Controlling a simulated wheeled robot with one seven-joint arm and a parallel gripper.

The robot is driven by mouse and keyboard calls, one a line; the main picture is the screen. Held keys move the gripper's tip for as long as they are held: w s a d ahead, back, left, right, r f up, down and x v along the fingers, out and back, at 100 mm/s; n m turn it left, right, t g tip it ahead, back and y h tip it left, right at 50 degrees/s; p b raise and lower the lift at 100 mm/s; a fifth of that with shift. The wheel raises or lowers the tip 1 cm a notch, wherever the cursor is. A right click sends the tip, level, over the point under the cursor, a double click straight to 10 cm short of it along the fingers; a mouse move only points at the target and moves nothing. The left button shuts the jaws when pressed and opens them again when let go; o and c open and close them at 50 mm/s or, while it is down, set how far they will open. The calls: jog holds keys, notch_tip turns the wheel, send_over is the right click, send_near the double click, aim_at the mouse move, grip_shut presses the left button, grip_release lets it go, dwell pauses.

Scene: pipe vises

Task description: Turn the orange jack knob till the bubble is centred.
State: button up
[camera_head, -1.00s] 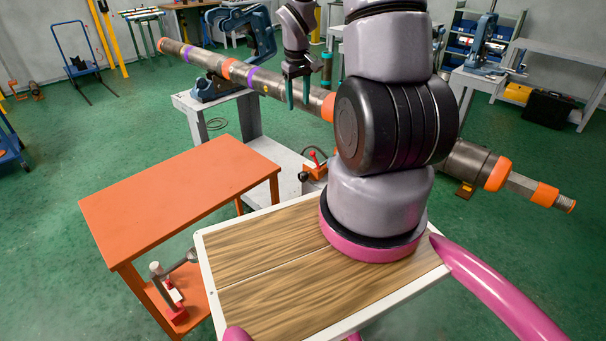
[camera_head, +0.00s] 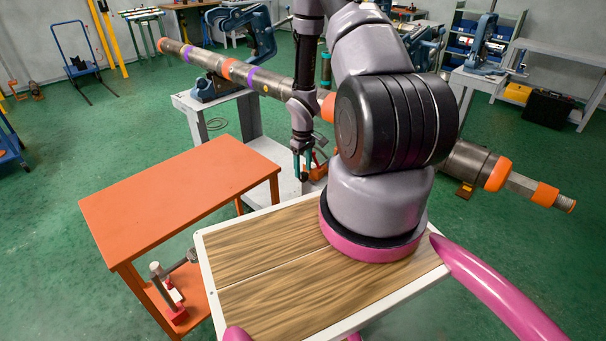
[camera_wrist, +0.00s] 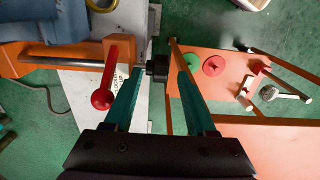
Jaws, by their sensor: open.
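The orange jack (camera_wrist: 88,58) sits at the left of the wrist view on a light surface, with a grey rod and a red ball-ended lever (camera_wrist: 103,97). A black knob (camera_wrist: 157,67) at its right end shows near and between the fingertips; contact cannot be told. In the head view the jack (camera_head: 322,157) is mostly hidden behind my gripper (camera_head: 302,172), which points down over the low white shelf. My gripper (camera_wrist: 160,75) is open with teal fingers, nothing held. I cannot make out a bubble in either view.
An orange table (camera_head: 180,190) stands left of the gripper, with red and grey tools (camera_head: 173,295) on its lower shelf. A long pipe (camera_head: 200,58) with orange and purple bands runs above the white stand (camera_head: 240,115). Red and green items lie on the orange shelf in the wrist view (camera_wrist: 213,66).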

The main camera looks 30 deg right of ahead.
aim_at(303, 177)
jog(key=shift+f, duration=1.4)
grip_shut()
jog(key=shift+w+g, duration=0.1)
jog(key=shift+g, duration=0.3)
